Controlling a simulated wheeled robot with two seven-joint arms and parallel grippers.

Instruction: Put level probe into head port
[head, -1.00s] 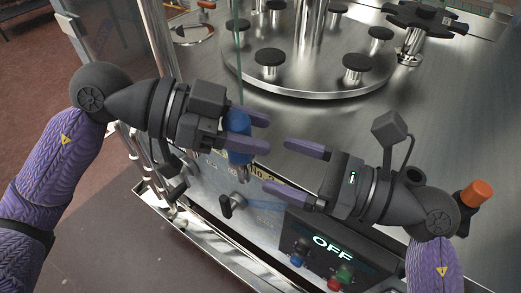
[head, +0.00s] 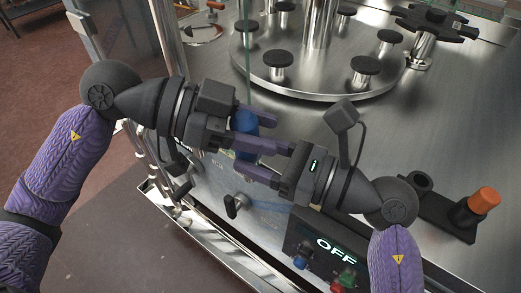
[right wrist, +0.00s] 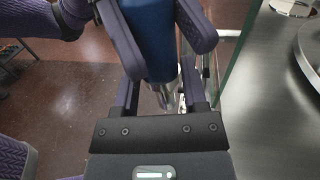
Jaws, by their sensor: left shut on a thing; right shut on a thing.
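The level probe is a blue cylinder (head: 244,122) with a silver metal tip at its lower end. It also shows in the right wrist view (right wrist: 153,38), where the tip (right wrist: 165,96) points down. My left gripper (head: 252,128) is shut on the blue body. My right gripper (head: 243,154) has come in from the right, its fingers around the probe's lower part and shut on it, so both grippers hold it. The fingers hide much of the probe in the head view. I cannot tell which opening is the head port.
A steel turntable (head: 330,88) with several black-topped posts stands behind. A dark holder (head: 440,207) with an orange-capped piece (head: 484,200) and an open socket sits at right. A control panel (head: 318,236) reading OFF is at the front. A glass pane edge rises behind the probe.

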